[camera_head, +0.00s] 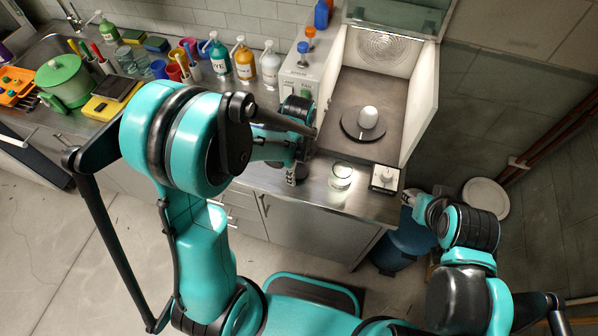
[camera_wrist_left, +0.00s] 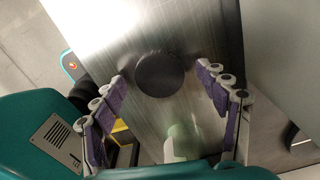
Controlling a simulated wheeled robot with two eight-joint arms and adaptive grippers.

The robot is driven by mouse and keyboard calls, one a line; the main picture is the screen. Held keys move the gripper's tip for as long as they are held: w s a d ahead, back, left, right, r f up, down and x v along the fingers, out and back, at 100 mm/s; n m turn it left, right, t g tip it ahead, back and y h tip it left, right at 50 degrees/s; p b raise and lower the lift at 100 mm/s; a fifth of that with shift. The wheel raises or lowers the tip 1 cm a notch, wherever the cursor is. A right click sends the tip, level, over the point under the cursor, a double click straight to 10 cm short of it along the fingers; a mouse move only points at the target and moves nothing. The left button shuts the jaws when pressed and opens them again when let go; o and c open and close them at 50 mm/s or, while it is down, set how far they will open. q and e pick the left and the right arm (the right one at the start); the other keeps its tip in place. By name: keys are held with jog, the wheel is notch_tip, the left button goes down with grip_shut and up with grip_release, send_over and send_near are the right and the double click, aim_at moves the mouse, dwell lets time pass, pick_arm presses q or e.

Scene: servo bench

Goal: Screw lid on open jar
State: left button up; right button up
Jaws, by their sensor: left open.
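A clear glass jar (camera_head: 342,174) stands upright on the steel counter near its front edge. My left gripper (camera_head: 294,174) is over the counter, left of the jar. In the left wrist view its purple-padded fingers (camera_wrist_left: 163,78) are spread apart. A dark round disc (camera_wrist_left: 160,74), which looks like the lid, lies on the metal surface between them, apart from the fingers. The lid is not distinguishable in the head view. My right gripper (camera_head: 411,197) is off the counter's right end, small and partly turned away, so its fingers are unclear.
A white rounded object (camera_head: 367,117) sits on a dark disc inside an open-fronted enclosure behind the jar. A small box with a knob (camera_head: 385,178) stands right of the jar. Bottles (camera_head: 244,62), cups and a green pot (camera_head: 64,82) crowd the counter's left. A pale-green object (camera_wrist_left: 181,142) shows below the disc.

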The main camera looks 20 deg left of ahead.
pick_arm(q)
jog(key=c, duration=0.8)
